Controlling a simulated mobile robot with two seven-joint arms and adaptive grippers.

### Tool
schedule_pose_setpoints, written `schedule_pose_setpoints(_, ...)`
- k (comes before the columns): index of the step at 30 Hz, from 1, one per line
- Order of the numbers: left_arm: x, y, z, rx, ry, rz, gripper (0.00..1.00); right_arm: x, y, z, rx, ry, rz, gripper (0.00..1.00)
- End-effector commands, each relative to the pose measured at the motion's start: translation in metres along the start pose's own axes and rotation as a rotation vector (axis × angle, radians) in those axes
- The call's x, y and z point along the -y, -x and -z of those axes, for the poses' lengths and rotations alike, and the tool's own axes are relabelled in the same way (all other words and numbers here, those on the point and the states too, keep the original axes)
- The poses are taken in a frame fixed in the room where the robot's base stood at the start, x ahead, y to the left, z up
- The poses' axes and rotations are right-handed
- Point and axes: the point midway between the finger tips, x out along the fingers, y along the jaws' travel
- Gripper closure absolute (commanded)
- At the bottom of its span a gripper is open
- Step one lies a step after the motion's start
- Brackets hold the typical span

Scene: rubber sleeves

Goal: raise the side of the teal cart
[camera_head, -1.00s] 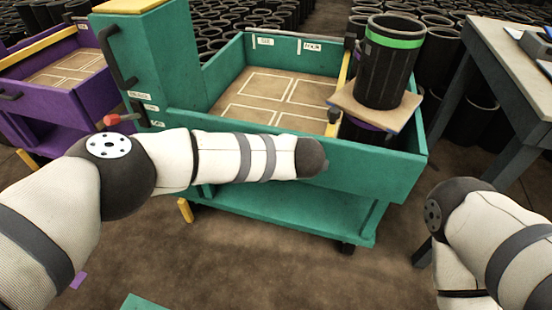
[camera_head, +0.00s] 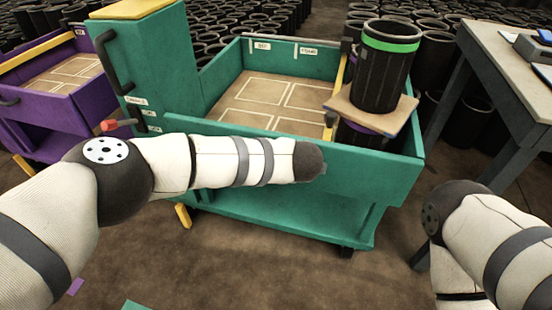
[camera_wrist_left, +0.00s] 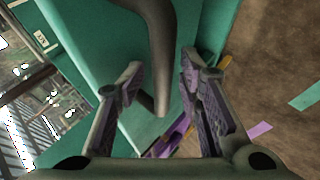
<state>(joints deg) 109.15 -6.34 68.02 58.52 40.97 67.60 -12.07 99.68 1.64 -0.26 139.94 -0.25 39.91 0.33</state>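The teal cart (camera_head: 275,220) stands in the middle of the head view, its bed open at the top. Its near side (camera_head: 365,172) runs along the front edge, partly hidden by my left forearm; I cannot tell whether it is fastened. In the head view my left arm lies across the cart's front, and its gripper is hidden. In the left wrist view the left gripper (camera_wrist_left: 160,84) is open, with a dark curved bar (camera_wrist_left: 160,40) passing between its fingers in front of a teal surface (camera_wrist_left: 95,45). I cannot tell whether they touch. My right gripper is out of view.
A black bin with a green band (camera_head: 378,80) stands on a board (camera_head: 402,112) at the cart's right end. A purple cart (camera_head: 60,95) is on the left, a table (camera_head: 500,55) on the right. Many black bins fill the back. The brown floor in front is mostly clear.

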Motion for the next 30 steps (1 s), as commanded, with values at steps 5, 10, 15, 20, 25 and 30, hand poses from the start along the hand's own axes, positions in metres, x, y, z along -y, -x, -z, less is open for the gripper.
schedule_pose_setpoints(5,-0.002,0.028,0.0,0.003,-0.004,-0.004,0.67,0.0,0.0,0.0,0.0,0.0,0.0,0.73)
schedule_pose_setpoints(10,-0.002,0.077,0.0,0.003,-0.004,-0.005,0.67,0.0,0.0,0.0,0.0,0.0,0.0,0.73)
schedule_pose_setpoints(15,-0.001,0.109,0.0,0.001,-0.001,-0.003,0.67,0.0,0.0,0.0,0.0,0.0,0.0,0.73)
schedule_pose_setpoints(20,-0.001,0.12,0.0,0.001,-0.001,-0.002,0.67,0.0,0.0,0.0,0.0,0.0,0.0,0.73)
schedule_pose_setpoints(25,-0.001,0.12,0.0,0.001,0.0,-0.002,0.67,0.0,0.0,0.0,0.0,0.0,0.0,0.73)
schedule_pose_setpoints(30,-0.001,0.12,0.0,0.001,0.0,-0.001,0.67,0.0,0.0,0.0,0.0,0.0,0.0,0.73)
